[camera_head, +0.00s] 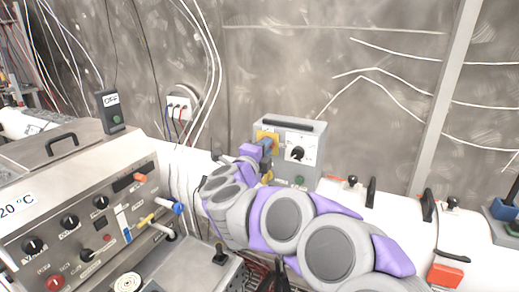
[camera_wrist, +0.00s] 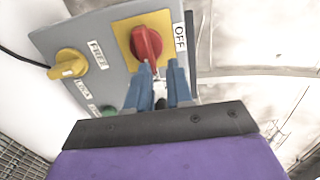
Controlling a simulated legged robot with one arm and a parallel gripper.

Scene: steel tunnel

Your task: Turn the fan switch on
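A grey control box (camera_head: 312,131) stands on the white ledge against the wall. In the wrist view, the box (camera_wrist: 91,26) bears a red rotary switch (camera_wrist: 146,43) on a yellow plate (camera_wrist: 122,29), with an "OFF" label (camera_wrist: 180,37) at its right. A yellow knob (camera_wrist: 69,63) and a green button (camera_wrist: 109,111) are on the same face. My gripper (camera_wrist: 163,75) has its two blue fingers apart, with their tips at the lower end of the red switch. I cannot tell whether they touch it. In the head view, my gripper (camera_head: 265,147) covers the switch.
A large control panel (camera_head: 84,224) with knobs fills the left. A small dark "OFF" box (camera_head: 111,111) stands on it. A wall socket (camera_head: 179,107) with cables is behind. Black handles (camera_head: 371,191) and a red block (camera_head: 445,275) are at right.

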